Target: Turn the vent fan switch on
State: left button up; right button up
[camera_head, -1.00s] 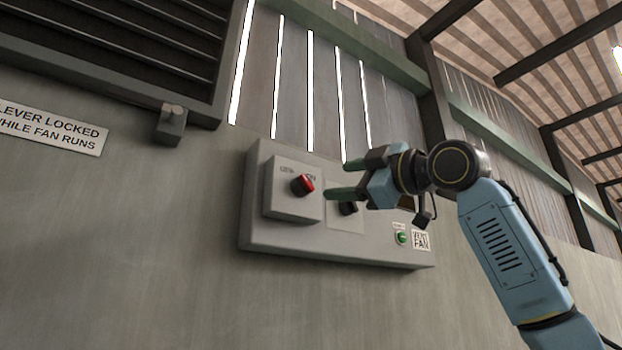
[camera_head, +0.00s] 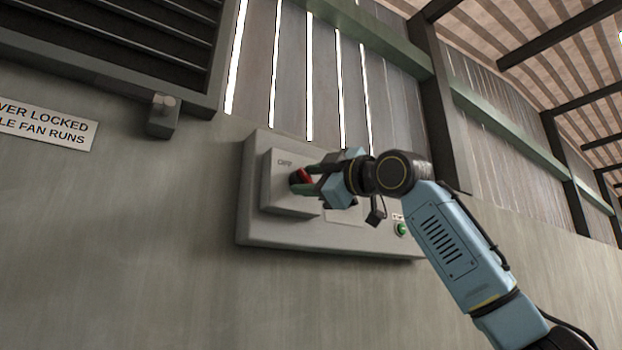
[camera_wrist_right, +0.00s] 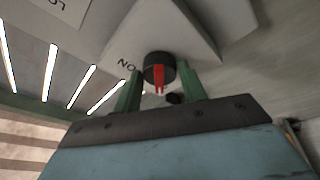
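The switch is a round dark knob with a red pointer (camera_head: 301,176) on a raised grey box (camera_head: 282,201), with "OFF" lettering visible at its upper left in the head view. My right gripper (camera_head: 308,178) is at the knob, partly covering it. In the right wrist view the knob (camera_wrist_right: 158,69) sits between the two green fingers of the right gripper (camera_wrist_right: 160,85), with a gap on each side. The red pointer runs toward the gripper, and "ON" lettering shows to its left there. My left gripper is not in view.
The box is on a grey wall panel (camera_head: 257,232) with a green light (camera_head: 401,229) at its lower right. A louvred vent (camera_head: 120,45) with a lever bracket (camera_head: 162,116) and a sign (camera_head: 45,122) are to the left. The wall below is clear.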

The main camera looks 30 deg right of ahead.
jog(key=c, duration=0.5)
jog(key=shift+c, duration=0.2)
jog(key=shift+m, duration=0.4)
jog(key=m, duration=0.2)
jog(key=m+t+h+b, duration=0.1)
jog(key=m, duration=0.1)
jog(key=shift+a+f+h, duration=0.15)
jog(key=shift+a+h, duration=0.05)
jog(key=shift+h, duration=0.1)
jog(key=m+h+b, duration=0.1)
jog(key=m, duration=0.2)
jog(key=m+t+h+b, duration=0.1)
jog(key=m, duration=0.3)
jog(key=shift+a+m+h, duration=0.15)
jog(key=shift+m+h, duration=0.15)
jog(key=shift+h, duration=0.1)
jog(key=m+h, duration=0.1)
jog(key=m, duration=0.2)
jog(key=m+h, duration=0.1)
jog(key=m, duration=0.2)
jog(key=shift+a+h, duration=0.15)
jog(key=shift+h, duration=0.15)
jog(key=shift+r+m+g+h, duration=0.1)
jog(key=shift+m+g+h, duration=0.2)
jog(key=shift+m, duration=0.9)
jog(key=shift+r+m+g+h, duration=0.15)
jog(key=shift+m+h, duration=0.25)
jog(key=shift+m, duration=0.8)
jog(key=shift+s, duration=0.1)
